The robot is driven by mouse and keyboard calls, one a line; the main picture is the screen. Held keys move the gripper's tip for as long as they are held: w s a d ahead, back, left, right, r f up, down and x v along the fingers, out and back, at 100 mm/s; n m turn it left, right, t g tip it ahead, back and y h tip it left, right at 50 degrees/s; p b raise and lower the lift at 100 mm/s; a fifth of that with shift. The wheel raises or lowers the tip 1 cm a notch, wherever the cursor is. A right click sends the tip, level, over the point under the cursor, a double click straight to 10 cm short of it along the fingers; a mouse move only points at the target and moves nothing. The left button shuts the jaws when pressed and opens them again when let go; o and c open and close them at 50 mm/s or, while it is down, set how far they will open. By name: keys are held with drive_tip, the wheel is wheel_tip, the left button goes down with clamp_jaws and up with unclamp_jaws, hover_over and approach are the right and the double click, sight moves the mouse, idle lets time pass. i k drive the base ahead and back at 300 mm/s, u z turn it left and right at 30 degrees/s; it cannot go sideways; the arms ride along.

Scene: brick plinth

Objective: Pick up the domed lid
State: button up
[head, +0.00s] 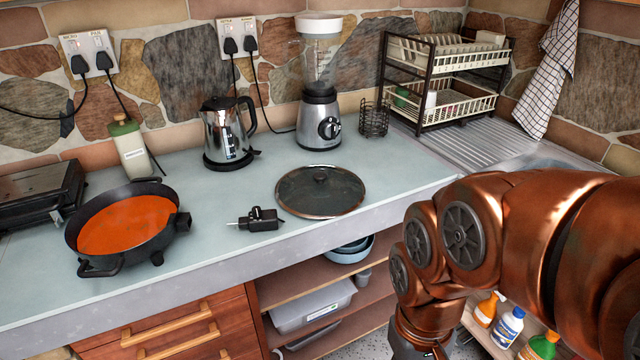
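The domed lid (300,200) is a round dark glass lid with a metal rim and a small black knob on top. It lies flat, knob up, on the pale counter (215,255), near the front edge in the middle of the head view. My copper arm comes in from the right and bends down in front of the counter, right of and apart from the lid. The arm's end runs out of the bottom edge, so my gripper's fingers are hidden from view.
A black pan (130,225) with orange inside stands left. A black probe plug (258,220) lies just left of the lid. A kettle (226,135), blender (319,110) and dish rack (450,85) stand behind. Shelves (320,275) are below. Counter right of the lid is clear.

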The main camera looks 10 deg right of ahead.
sight(314, 191)
drive_tip(key=u, duration=0.2)
drive_tip(key=i, duration=0.8)
drive_tip(key=u, duration=0.45)
